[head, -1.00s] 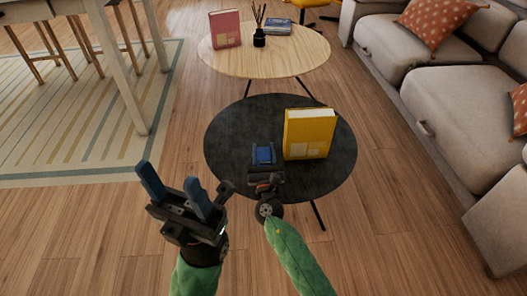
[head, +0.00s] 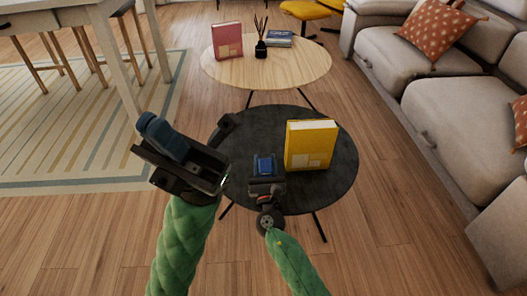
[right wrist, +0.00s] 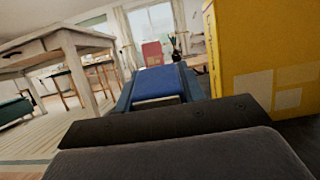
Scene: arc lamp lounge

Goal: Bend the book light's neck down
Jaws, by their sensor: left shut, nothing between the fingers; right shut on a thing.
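My right gripper (head: 264,158) is low over the black round table, left of the yellow book. I cannot tell whether this is part of the book light; no lamp head or neck can be made out. My left gripper (head: 147,122) is shut and empty, out past the left side of the black table, apart from the blue object.
The yellow book (head: 310,147) stands upright on the black table (head: 338,180), close right of my right gripper. Behind is a wooden table (head: 290,68) with a pink book (head: 227,41), a reed diffuser (head: 260,47) and a blue book (head: 279,39). A sofa (head: 455,115) is at right.

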